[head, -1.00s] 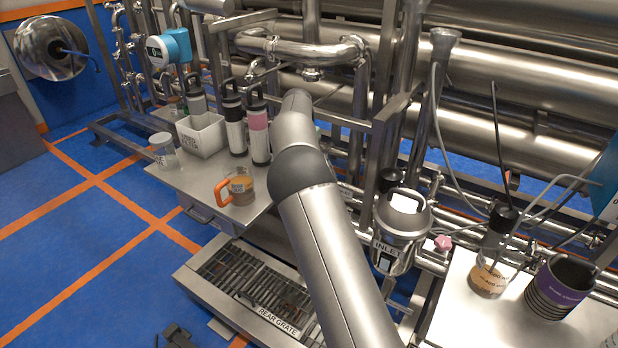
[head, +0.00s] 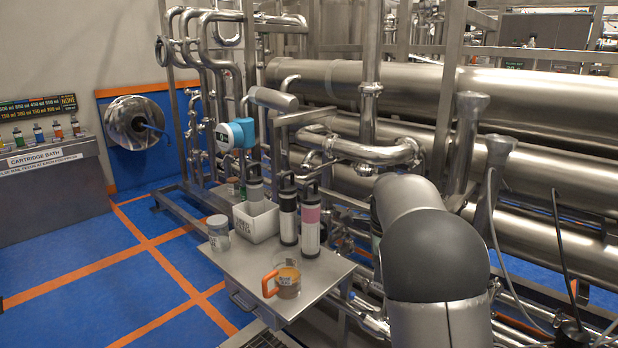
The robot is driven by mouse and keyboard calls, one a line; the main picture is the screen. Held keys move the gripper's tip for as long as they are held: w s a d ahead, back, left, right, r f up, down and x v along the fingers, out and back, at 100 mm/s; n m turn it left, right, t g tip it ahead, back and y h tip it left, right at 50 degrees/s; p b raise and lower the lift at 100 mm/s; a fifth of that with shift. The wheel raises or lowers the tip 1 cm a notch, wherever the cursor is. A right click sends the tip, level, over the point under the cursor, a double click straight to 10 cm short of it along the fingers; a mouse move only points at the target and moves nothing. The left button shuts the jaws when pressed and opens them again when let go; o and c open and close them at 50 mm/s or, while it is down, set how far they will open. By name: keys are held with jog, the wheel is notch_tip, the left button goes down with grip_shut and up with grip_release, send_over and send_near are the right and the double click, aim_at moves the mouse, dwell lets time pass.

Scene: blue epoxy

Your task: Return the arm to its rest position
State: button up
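My arm (head: 433,255) fills the lower right of the head view, with a silver link bent at a dark grey joint. It stands to the right of the small steel table (head: 240,270). My gripper is out of the picture, so its state and anything in it are hidden.
On the table are an orange-handled jug (head: 287,281) with brown contents, a lidded jar (head: 218,233), a white bin (head: 256,222) and two tall bottles (head: 311,222) (head: 288,212). Steel pipes (head: 450,95) run behind. A cartridge bath (head: 50,160) stands far left. Blue floor (head: 90,250) is clear.

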jog(key=s+a+n+p, duration=0.1)
jog(key=s+a+n, duration=0.1)
jog(key=s+n, duration=0.7)
jog(key=s+a+n+p, duration=0.2)
jog(key=s+n, duration=0.8)
jog(key=s, duration=1.4)
jog(key=shift+s+a+r+g, duration=0.2)
jog(key=shift+a+r+g, duration=0.05)
jog(key=shift+g, duration=0.05)
